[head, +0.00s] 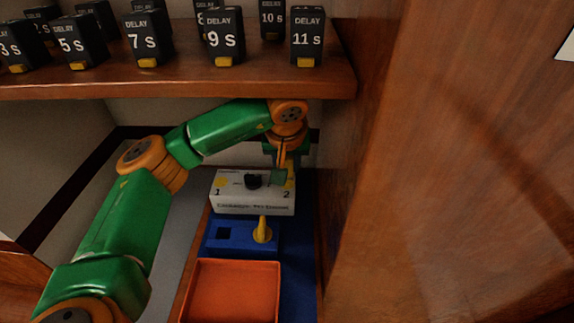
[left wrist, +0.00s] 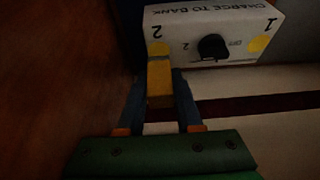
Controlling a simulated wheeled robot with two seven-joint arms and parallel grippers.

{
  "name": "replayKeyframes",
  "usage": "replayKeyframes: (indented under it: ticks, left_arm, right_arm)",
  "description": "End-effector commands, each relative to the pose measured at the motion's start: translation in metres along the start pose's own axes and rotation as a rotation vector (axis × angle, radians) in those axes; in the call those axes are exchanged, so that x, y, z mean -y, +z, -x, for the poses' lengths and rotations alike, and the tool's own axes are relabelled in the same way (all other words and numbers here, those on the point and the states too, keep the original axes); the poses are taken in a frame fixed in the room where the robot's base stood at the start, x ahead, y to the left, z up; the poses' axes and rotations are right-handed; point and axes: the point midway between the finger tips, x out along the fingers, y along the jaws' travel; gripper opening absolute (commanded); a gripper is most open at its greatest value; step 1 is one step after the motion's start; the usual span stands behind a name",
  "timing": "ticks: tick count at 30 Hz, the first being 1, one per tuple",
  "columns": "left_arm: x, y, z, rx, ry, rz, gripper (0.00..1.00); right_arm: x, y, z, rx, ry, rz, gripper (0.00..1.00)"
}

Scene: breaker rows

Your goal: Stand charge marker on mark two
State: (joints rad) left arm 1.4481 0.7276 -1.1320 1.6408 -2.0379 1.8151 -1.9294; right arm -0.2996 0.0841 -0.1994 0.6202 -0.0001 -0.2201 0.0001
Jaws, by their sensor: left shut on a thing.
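My left gripper (head: 281,177) is over the right end of the white box (head: 252,207), beside the number 2. In the left wrist view the gripper (left wrist: 160,95) is shut on a yellow block, the charge marker (left wrist: 160,83). The marker's far end meets or overlaps the yellow spot of mark two (left wrist: 158,48) in that view; I cannot tell whether it touches the box top. Mark one's yellow spot (left wrist: 259,44) is bare. A black knob (left wrist: 212,46) sits between the marks. My right gripper is not in view.
In front of the box is a blue holder (head: 212,247) with a dark square hole and a yellow upright piece (head: 262,230). An orange tray (head: 232,293) lies nearer. A wooden shelf (head: 180,86) with black delay blocks is above; a wooden panel (head: 440,180) stands close right.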

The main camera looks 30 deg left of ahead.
Motion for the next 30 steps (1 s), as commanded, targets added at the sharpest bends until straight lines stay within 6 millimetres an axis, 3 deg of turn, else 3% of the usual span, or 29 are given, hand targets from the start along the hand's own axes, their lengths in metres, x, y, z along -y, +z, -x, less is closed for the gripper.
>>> replayKeyframes:
  ticks: [3, 10, 20, 21, 23, 24, 30]
  left_arm:
    - [0.001, -0.009, -0.004, 0.002, -0.002, 0.0, 0.0]
    - [0.001, 0.003, -0.036, 0.001, -0.003, -0.003, 0.0]
    - [0.001, 0.005, -0.042, -0.001, -0.001, -0.002, 0.0]
    - [0.001, 0.005, -0.041, 0.0, -0.001, -0.002, 0.42]
    - [0.001, 0.005, -0.041, 0.0, -0.001, -0.002, 0.59]
    - [0.001, 0.005, -0.041, 0.0, -0.001, -0.002, 0.64]
    - [0.001, 0.005, -0.04, 0.0, -0.001, -0.002, 0.64]
  right_arm:
    - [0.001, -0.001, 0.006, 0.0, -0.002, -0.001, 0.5]
    - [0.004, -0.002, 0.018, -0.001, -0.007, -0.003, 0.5]
    - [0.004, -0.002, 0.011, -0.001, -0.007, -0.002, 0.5]
    - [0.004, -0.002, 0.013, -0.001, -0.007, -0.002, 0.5]
    - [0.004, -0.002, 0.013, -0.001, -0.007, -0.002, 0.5]
    - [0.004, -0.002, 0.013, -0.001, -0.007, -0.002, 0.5]
    - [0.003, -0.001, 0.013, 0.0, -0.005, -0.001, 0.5]
